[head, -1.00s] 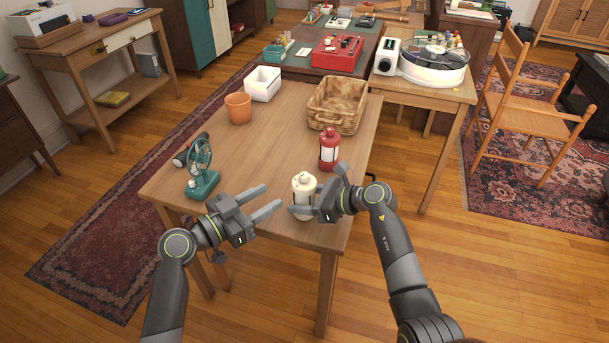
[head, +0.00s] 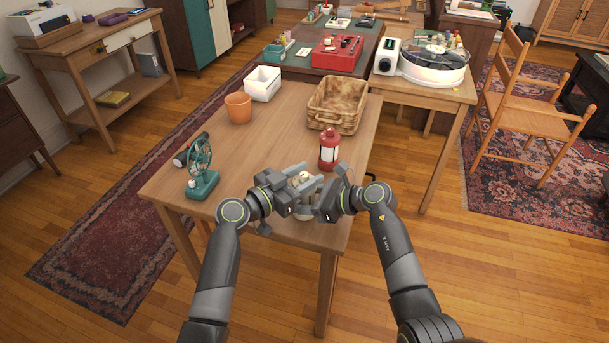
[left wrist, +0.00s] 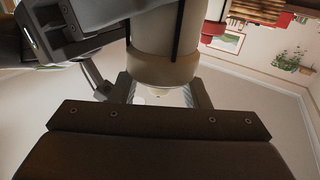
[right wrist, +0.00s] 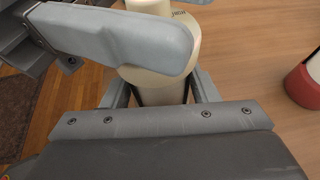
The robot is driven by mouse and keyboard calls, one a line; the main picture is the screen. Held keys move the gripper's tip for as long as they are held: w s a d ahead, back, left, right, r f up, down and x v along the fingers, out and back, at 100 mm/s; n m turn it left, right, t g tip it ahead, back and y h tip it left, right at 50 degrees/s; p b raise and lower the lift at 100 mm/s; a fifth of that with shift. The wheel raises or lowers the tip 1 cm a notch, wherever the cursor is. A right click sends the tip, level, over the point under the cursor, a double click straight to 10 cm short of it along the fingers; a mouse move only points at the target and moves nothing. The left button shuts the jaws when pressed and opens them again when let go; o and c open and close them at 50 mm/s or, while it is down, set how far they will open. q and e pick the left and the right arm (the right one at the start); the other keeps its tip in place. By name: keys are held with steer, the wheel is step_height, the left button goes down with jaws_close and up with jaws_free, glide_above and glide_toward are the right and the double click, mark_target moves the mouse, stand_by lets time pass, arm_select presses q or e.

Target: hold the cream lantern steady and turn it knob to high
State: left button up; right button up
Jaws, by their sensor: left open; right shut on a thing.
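The cream lantern (head: 304,179) stands upright near the front edge of the wooden table, mostly hidden between my two grippers in the head view. My right gripper (head: 312,203) is shut on the lantern's body from the right. In the right wrist view the lantern (right wrist: 160,87) shows between the jaws, with partly hidden dark lettering near its top. My left gripper (head: 307,180) is open at the lantern's upper part, its fingers on either side; contact is unclear. The left wrist view shows the cream body (left wrist: 163,68) close up. I cannot clearly make out the knob.
A red lantern (head: 329,151) stands just behind. A green fan (head: 201,172) stands at the table's left, with a wicker basket (head: 337,106), an orange pot (head: 238,108) and a white bin (head: 263,84) farther back. The table's middle (head: 270,140) is clear.

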arm_select(q)
jaws_close()
steer(key=shift+f+m+g+h, duration=0.1)
steer(key=shift+m+g+h, duration=0.2)
steer(key=shift+g, duration=0.1)
steer(key=m+g+h, duration=0.1)
steer(key=m+g, duration=0.1)
steer(key=g, duration=0.1)
steer(key=m+g+h, duration=0.2)
steer(key=g, duration=0.1)
steer(key=shift+m+g, duration=2.2)
steer(key=shift+g, duration=1)
steer(key=shift+f+m+g, duration=0.1)
steer(key=shift+m+g, duration=0.3)
steer(key=shift+g, duration=0.2)
steer(key=shift+m+g, duration=0.3)
steer(key=shift+g, duration=0.3)
